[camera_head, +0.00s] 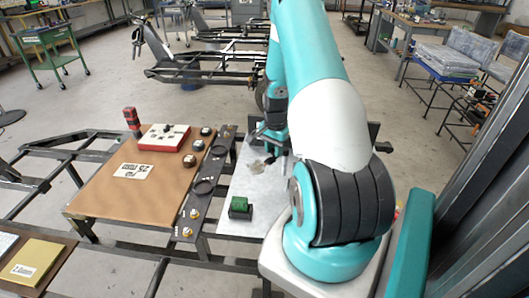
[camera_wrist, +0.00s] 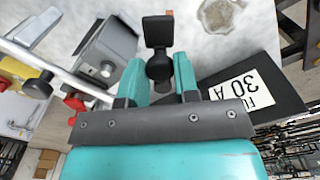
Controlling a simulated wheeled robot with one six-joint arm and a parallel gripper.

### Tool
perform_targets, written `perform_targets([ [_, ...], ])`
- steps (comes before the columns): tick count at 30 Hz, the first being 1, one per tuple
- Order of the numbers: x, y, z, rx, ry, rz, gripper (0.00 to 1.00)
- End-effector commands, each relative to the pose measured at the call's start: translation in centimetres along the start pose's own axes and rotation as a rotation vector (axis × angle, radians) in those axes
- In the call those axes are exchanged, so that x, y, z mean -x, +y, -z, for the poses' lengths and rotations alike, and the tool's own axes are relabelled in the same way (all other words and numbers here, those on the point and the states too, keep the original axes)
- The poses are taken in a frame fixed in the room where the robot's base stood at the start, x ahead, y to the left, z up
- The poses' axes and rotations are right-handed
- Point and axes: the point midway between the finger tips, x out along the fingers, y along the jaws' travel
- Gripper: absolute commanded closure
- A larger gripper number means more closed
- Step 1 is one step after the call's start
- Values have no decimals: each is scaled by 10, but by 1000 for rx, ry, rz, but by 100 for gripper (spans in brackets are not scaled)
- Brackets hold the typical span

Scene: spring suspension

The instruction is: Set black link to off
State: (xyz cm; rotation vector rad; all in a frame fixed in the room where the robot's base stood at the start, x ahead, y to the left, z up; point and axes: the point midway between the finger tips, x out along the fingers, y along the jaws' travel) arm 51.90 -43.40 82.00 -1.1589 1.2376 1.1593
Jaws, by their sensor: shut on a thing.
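In the wrist view my gripper (camera_wrist: 160,72) has its two teal fingers closed on either side of a black handle, which I take to be the black link (camera_wrist: 157,31). It has a flat squarish end and a rounded knob that sits between the fingertips. Its lower part is hidden by the fingers and palm. No on or off marking is legible on it. In the head view my teal arm stands over the pale panel, and my gripper (camera_head: 270,142) is small and partly hidden there, so the link cannot be made out clearly.
A black plate labelled "30 A" (camera_wrist: 245,92) lies right of my fingers. A grey box (camera_wrist: 107,48) and a pale bar with a black knob (camera_wrist: 38,84) are at left. In the head view a green block (camera_head: 240,204) sits on the pale panel (camera_head: 255,180), beside a brown board (camera_head: 140,200).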

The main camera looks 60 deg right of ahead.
Motion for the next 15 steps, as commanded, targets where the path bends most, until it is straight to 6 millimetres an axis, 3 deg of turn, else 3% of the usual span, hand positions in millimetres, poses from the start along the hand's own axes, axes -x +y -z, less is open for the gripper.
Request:
perform_targets([
  [13,0,4,4,-24,3,-8,100],
  [14,0,4,4,-23,3,-8,67],
  [15,0,4,4,-23,3,-8,57],
])
